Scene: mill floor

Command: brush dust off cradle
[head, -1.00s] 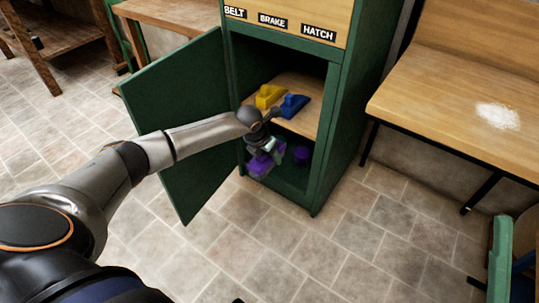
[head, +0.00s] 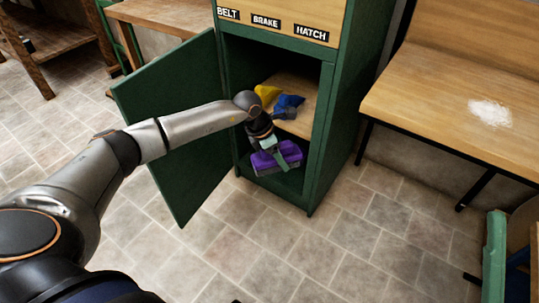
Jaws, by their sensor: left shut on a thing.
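My left gripper (head: 285,153) is shut on a purple block-shaped thing (head: 264,163), perhaps a brush, at the lower opening of the green cabinet (head: 325,125). The gripper partly covers it, so its underside and shape are hard to tell. A white patch of dust (head: 490,113) lies on the wooden bench top (head: 435,90) at the right. I cannot pick out a separate cradle. My right gripper is not in view.
A yellow block (head: 266,94) and a blue block (head: 289,102) lie on the cabinet's wooden shelf. The cabinet door (head: 170,115) stands open to the left. A green-framed thing (head: 496,255) stands at the lower right. The tiled floor in front is clear.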

